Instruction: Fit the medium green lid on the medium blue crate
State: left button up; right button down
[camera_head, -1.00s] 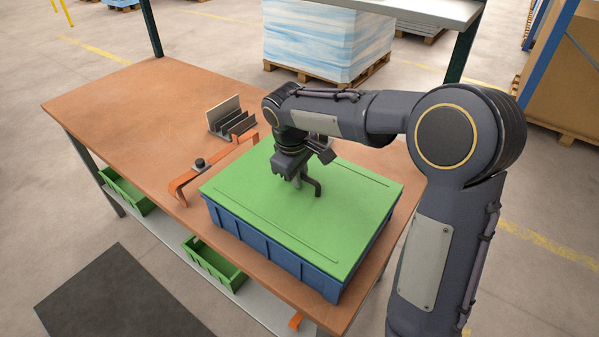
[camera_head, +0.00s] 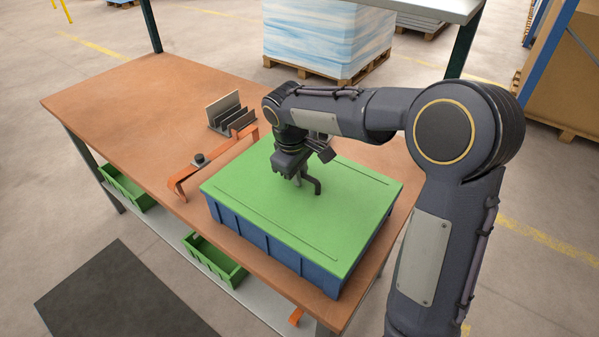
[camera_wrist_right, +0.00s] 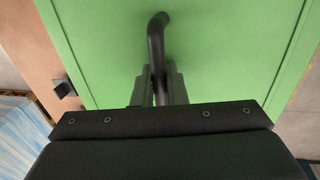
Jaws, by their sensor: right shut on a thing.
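The green lid (camera_head: 330,222) lies flat over the top of the blue crate (camera_head: 262,240) at the front right of the workbench. From the head view its edges line up with the crate's rim; whether it is fully seated I cannot tell. My right gripper (camera_head: 301,181) is above the lid, shut on the dark handle (camera_head: 317,187) at its middle. In the right wrist view the handle (camera_wrist_right: 157,45) rises from the green lid (camera_wrist_right: 220,45) into the jaws (camera_wrist_right: 160,88). The crate's inside is hidden. My left gripper is not in view.
The brown workbench (camera_head: 120,100) is clear at the left and back. An orange bracket (camera_head: 186,176) with a black knob and a grey slotted rack (camera_head: 232,114) stand beside the crate. Green bins (camera_head: 215,262) sit on the lower shelf.

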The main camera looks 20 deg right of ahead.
jog(key=c, duration=1.4)
grip_release()
